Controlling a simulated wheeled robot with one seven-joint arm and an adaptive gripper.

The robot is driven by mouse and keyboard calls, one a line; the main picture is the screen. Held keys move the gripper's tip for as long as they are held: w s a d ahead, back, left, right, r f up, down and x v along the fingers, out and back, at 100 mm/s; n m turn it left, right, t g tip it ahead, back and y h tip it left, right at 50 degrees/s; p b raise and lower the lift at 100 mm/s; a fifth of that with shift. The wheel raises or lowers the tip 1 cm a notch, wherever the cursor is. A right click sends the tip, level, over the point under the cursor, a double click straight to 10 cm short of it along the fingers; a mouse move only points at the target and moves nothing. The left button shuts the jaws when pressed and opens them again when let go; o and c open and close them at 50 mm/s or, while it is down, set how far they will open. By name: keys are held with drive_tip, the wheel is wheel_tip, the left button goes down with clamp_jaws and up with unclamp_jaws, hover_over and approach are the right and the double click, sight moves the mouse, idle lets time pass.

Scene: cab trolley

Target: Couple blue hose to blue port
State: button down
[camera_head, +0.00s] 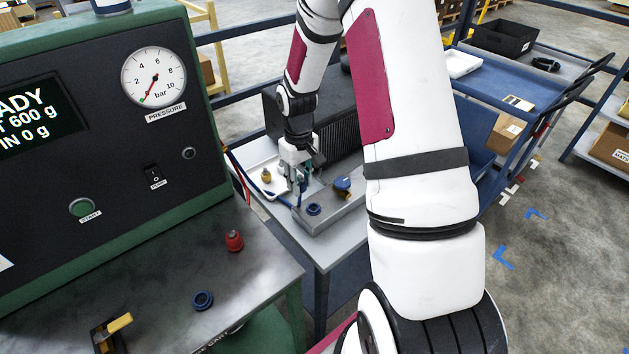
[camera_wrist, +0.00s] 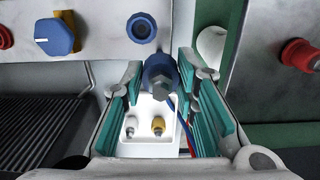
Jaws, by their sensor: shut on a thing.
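The end of the blue hose, a blue coupling with a metal hex tip (camera_wrist: 160,75), is held between the teal fingers of my gripper (camera_wrist: 158,78). In the head view my gripper (camera_head: 302,178) is just above the trolley's metal block, with a blue piece (camera_head: 301,187) at its tips. A round blue port (camera_head: 313,209) sits on the block's face; it also shows in the wrist view (camera_wrist: 141,27), just beyond the coupling and apart from it in the picture. Depth between them is hard to judge. A second blue ring-shaped port (camera_head: 202,300) is on the green machine's bench.
A blue knob (camera_wrist: 54,36) and a red fitting (camera_wrist: 5,37) are on the same block. A white tray (camera_wrist: 135,149) holds a white and a yellow coupling (camera_wrist: 157,126). A black ribbed unit (camera_head: 335,120) stands behind. A red fitting (camera_head: 234,240) is on the bench.

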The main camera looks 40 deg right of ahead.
drive_tip(key=shift+s+d+f, duration=0.15)
drive_tip(key=shift+s+d, duration=0.4)
drive_tip(key=shift+d, duration=0.15)
drive_tip(key=shift+s+d+f, duration=0.1)
drive_tip(key=shift+s+d, duration=0.4)
drive_tip(key=shift+d, duration=0.2)
drive_tip(key=shift+f+b, duration=1.1)
drive_tip(key=shift+f, duration=1.8)
drive_tip(key=shift+f, duration=0.5)
drive_tip(key=c, duration=1.2)
unclamp_jaws()
drive_tip(key=shift+r, duration=0.1)
